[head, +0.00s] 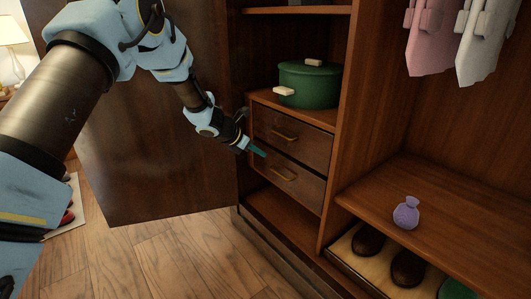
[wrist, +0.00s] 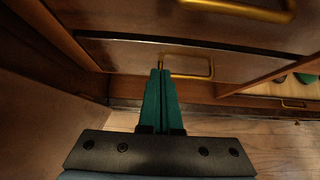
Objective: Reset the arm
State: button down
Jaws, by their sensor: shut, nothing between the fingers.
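My gripper (head: 258,152) is at the end of my arm, in front of the left edge of two closed wooden drawers. In the wrist view its two green fingers (wrist: 160,75) are pressed together with nothing between them. The upper drawer (head: 292,131) and the lower drawer (head: 290,180) each have a brass handle. In the wrist view the fingertips appear close to the lower drawer's handle (wrist: 205,76); whether they touch it I cannot tell.
An open armoire door (head: 150,150) stands behind and left of my arm. A green pot (head: 310,88) sits above the drawers. Wooden floor (head: 170,260) is clear in front.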

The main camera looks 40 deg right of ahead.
jog(key=p+v, duration=0.1)
jog(key=v, duration=0.7)
jog(key=shift+r, duration=0.2)
jog(key=w+a+r+m+y, duration=0.1)
jog(key=a+m+y, duration=0.15)
jog(key=a, duration=0.75)
jog(key=a+r+m+t+y, duration=0.1)
jog(key=a+m, duration=0.3)
jog(key=a, duration=0.7)
jog(key=w+a+r+m+y, duration=0.15)
jog(key=a+m, duration=0.25)
jog(key=a, duration=0.6)
jog(key=s+a+r+m+y, duration=0.1)
jog(key=s+a+m, duration=0.2)
jog(key=a, duration=0.4)
jog(key=s+a+r+m+t+y+p, duration=0.1)
jog(key=s+a+m+y, duration=0.15)
jog(key=a, duration=0.55)
jog(key=s+a+r+m+y, duration=0.1)
jog(key=s+a+m, duration=0.1)
jog(key=s+a, duration=0.35)
notch_tip(320, 180, up, 30)
jog(key=w+a+p, duration=0.1)
jog(key=w+p, duration=0.1)
jog(key=p, duration=2.9)
jog(key=shift+r, duration=0.25)
